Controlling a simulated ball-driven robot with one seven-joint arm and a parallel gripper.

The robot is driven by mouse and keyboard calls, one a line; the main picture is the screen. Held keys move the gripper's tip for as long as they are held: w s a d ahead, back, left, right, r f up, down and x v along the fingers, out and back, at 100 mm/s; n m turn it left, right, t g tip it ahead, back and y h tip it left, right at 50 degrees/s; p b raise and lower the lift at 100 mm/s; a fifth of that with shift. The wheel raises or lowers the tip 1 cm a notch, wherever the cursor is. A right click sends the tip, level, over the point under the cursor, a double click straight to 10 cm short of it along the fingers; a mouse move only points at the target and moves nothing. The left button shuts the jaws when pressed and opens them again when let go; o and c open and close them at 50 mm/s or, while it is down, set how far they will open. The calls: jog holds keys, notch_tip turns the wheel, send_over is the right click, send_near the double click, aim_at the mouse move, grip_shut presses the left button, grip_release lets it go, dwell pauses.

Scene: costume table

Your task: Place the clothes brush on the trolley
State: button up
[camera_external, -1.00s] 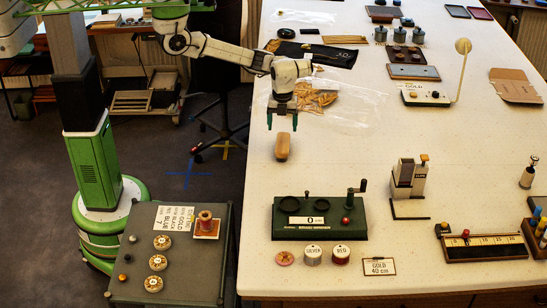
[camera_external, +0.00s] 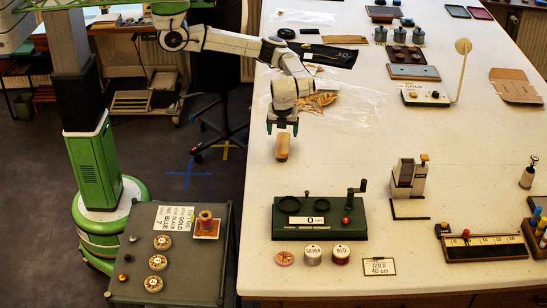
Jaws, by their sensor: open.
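The clothes brush (camera_external: 282,147) looks like a small tan block standing on the white table near its left edge. My gripper (camera_external: 282,128) is open and points down just above the brush. Its fingers sit close to the brush's top; I cannot tell whether they touch or straddle it. The trolley (camera_external: 222,272) is the dark grey-green cart at the lower left, beside the table. Its top holds several round spools, a label card and a red spool on a small wooden base.
A green device with a crank (camera_external: 315,218) stands on the table in front of the brush. A clear plastic bag (camera_external: 345,108) lies behind and right of the gripper. The table (camera_external: 325,165) is bare right of the brush. Floor separates the arm's base from the table.

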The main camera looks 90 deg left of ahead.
aim_at(283, 142)
jog(key=shift+w+d+r+y, duration=0.15)
jog(key=shift+d+y, duration=0.1)
jog(key=shift+y, duration=0.15)
jog(key=shift+a+f, duration=0.1)
jog(key=shift+f, duration=0.25)
jog(key=x, duration=0.5)
jog(key=shift+w+p, duration=0.1)
jog(key=shift+p, duration=0.25)
jog(key=shift+s+a+p+x, duration=0.15)
jog(key=shift+p+x, duration=0.2)
jog(key=shift+x, duration=0.95)
jog(key=shift+s+a+p+x, duration=0.15)
jog(key=shift+p+x, duration=0.2)
jog(key=shift+x, duration=1)
jog(key=shift+w+r, duration=0.1)
jog(key=shift+c, duration=0.3)
jog(key=c, duration=1.1)
